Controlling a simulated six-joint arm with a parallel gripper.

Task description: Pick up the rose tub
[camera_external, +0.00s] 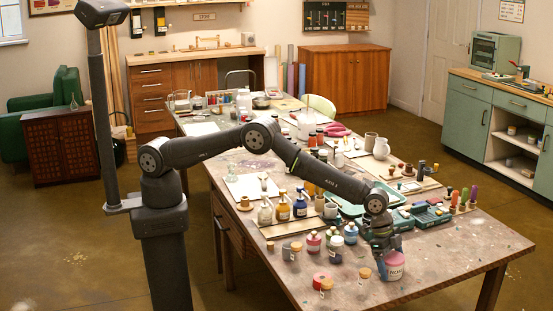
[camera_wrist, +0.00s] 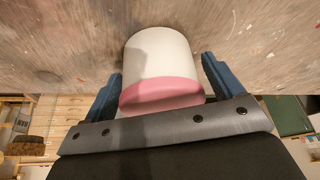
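The rose tub (camera_external: 395,266) is a rounded white and pink tub near the front right of the table. It appears to stand on the table top. In the wrist view the tub (camera_wrist: 162,58) shows a white body with a pink band, between my two blue fingers. My gripper (camera_external: 383,245) is low over the tub, and its fingers also show in the wrist view (camera_wrist: 162,68). They stand open on either side of the tub, with a narrow gap seen at its sides. The fingers partly hide the tub in the external view.
Small pots and corks stand left of the tub, including a pink round piece (camera_external: 322,281) and a red-pink jar (camera_external: 313,242). The table (camera_external: 440,272) is mostly clear to the right of the tub.

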